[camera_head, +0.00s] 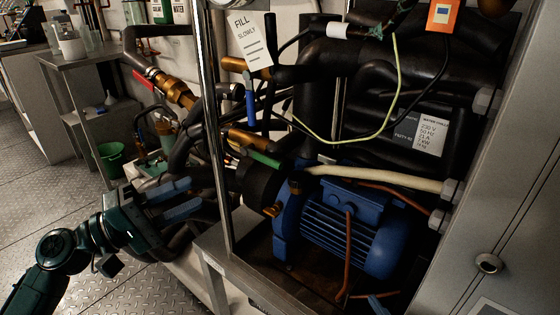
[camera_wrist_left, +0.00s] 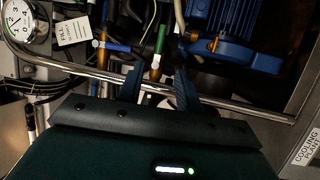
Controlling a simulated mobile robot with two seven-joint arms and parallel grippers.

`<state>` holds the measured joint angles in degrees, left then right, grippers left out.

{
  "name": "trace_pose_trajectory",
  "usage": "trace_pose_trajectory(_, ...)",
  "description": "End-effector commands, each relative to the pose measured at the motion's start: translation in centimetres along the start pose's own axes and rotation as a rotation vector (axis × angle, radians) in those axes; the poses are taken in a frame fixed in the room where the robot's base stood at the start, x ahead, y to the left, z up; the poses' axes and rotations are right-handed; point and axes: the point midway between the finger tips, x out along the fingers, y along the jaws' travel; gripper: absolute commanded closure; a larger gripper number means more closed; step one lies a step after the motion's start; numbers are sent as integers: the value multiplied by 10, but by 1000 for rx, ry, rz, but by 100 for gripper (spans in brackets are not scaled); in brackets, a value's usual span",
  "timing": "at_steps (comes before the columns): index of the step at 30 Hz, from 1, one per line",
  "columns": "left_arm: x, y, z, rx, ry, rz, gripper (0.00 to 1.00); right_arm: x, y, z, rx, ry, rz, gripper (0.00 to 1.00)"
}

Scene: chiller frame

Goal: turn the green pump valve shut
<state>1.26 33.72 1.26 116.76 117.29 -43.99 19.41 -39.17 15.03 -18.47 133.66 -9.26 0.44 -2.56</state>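The green valve handle (camera_head: 262,158) lies slanted beside a brass fitting and black pipework, just left of the blue pump (camera_head: 345,225). It also shows in the left wrist view as a green bar (camera_wrist_left: 160,38), beyond the fingertips and roughly in line with the gap between them. My left gripper (camera_head: 196,197) is left of the valve, on the near side of the upright metal post (camera_head: 216,130), its fingers parted. In the left wrist view the gap between the fingers (camera_wrist_left: 159,84) holds nothing. The green handle is apart from the fingers. My right gripper is not in view.
A blue handle (camera_head: 250,105) with a hanging FILL SLOWLY tag (camera_head: 250,40) is above the green one. A red-handled valve (camera_head: 145,80) is at left. Hoses and cables crowd the frame. A grey cabinet door (camera_head: 505,210) closes the right side. Open floor (camera_head: 45,195) lies left.

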Motion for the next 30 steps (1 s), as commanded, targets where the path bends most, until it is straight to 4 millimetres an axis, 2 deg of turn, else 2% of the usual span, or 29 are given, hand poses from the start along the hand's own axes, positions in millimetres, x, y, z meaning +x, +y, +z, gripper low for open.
trace_pose_trajectory(4,2,0,1,1,-1,-1,65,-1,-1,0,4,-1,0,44)
trace_pose_trajectory(8,15,1,0,0,-2,2,65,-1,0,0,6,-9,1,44)
trace_pose_trajectory(21,102,2,0,1,-2,2,65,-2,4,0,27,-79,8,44)
trace_pose_trajectory(25,120,1,0,0,-1,2,65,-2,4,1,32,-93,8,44)
trace_pose_trajectory(30,130,0,1,1,-1,-1,65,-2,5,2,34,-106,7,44)
